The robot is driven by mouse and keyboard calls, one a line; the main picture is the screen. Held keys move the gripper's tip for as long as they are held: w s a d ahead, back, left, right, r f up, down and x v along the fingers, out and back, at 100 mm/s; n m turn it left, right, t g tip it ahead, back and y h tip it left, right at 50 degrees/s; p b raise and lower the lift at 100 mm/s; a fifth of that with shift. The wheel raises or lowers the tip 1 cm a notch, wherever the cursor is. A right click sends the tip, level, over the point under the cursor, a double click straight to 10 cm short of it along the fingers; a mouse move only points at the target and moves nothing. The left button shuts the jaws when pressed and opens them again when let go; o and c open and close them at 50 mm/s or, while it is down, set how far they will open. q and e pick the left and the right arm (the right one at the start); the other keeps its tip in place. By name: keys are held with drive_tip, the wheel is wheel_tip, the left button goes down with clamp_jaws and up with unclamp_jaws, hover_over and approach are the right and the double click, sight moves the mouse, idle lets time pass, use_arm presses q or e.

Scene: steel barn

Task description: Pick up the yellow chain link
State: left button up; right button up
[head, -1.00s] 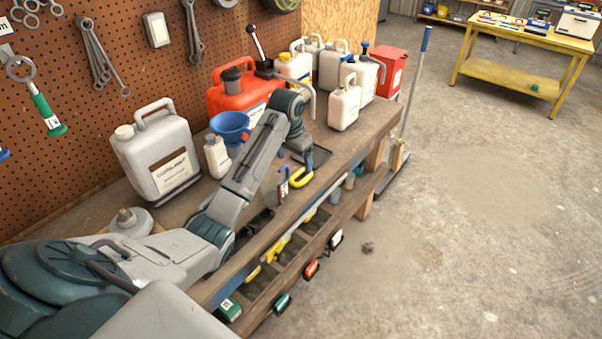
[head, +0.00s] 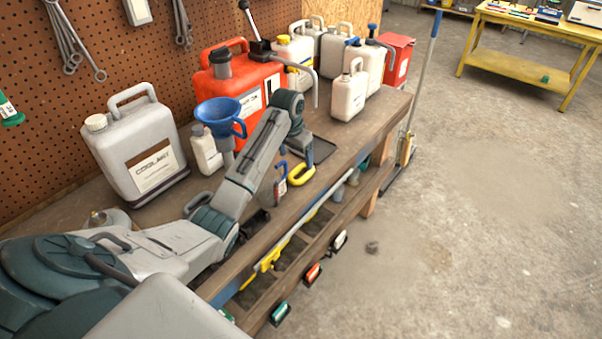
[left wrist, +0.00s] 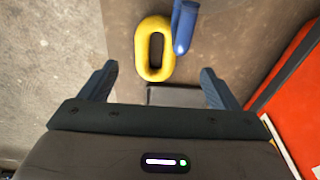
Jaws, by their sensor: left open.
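The yellow chain link (head: 298,181) lies on the wooden workbench near its front edge, just below my left gripper in the head view. In the left wrist view the link (left wrist: 142,50) is a thick oval ring, seen whole, ahead of and between the fingertips. My left gripper (left wrist: 158,72) is open and empty, with its two dark fingers spread wider than the link. In the head view the left gripper (head: 301,150) points down over the bench and its fingers are partly hidden. My right gripper is not in view.
A blue item (left wrist: 184,25) lies close beside the link. A dark flat tray (head: 323,149) is behind it. A red canister (head: 221,96), a blue funnel (head: 216,110) and several white jugs stand along the back. The bench edge drops to a lower shelf.

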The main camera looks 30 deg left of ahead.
sight(300, 169)
use_arm(q)
drive_tip(key=shift+d+f, duration=0.1)
drive_tip(key=shift+f, duration=0.6)
drive_tip(key=f, duration=0.1)
drive_tip(key=w+f+p, duration=0.1)
drive_tip(key=f+p, duration=0.1)
drive_tip(key=f, duration=0.1)
drive_tip(key=shift+w+d, duration=0.2)
drive_tip(key=shift+w, duration=0.05)
drive_tip(key=shift+f, duration=0.7)
drive_tip(key=shift+c, duration=0.7)
drive_tip(key=c, duration=0.4)
drive_tip(key=shift+w, duration=0.1)
drive_tip(key=c, duration=0.6)
